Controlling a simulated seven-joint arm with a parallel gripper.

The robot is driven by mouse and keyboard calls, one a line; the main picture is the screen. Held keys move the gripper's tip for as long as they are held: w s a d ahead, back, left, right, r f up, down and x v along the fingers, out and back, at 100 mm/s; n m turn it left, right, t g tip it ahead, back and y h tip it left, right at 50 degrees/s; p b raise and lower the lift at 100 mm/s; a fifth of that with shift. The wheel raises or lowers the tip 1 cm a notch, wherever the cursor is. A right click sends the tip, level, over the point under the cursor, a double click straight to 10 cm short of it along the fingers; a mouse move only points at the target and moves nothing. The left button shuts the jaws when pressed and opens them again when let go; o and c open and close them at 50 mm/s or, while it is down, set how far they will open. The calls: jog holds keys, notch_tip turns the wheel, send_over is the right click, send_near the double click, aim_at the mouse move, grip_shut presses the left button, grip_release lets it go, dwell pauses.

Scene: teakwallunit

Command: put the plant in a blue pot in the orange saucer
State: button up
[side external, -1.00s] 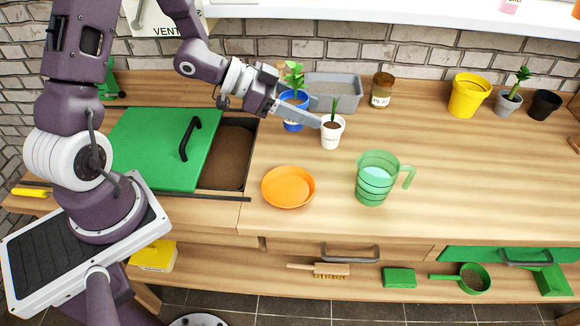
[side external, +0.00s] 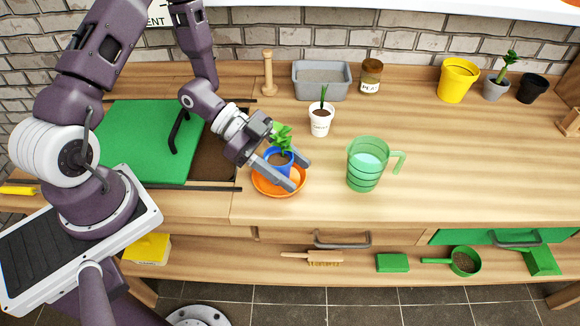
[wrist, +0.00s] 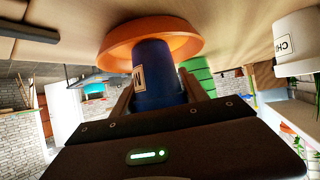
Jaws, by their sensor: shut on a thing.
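The plant in a blue pot (side external: 284,170) is upright, with green leaves and dark soil, over the orange saucer (side external: 262,187) in the side view. My gripper (side external: 298,175) is shut on the blue pot, one finger on each side. In the wrist view the blue pot (wrist: 152,80) stands between my fingers, with its base inside the outline of the orange saucer (wrist: 118,42). I cannot tell whether the base touches the saucer. The leaves are hidden in the wrist view.
A white pot with a seedling (side external: 320,121) stands behind the saucer, and a green measuring jug (side external: 365,168) stands to its right. A grey tray (side external: 321,80) and brown jar (side external: 371,76) are at the back. The counter right of the jug is clear.

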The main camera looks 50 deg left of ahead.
jog(key=shift+f, duration=0.1)
jog(key=o, duration=1.5)
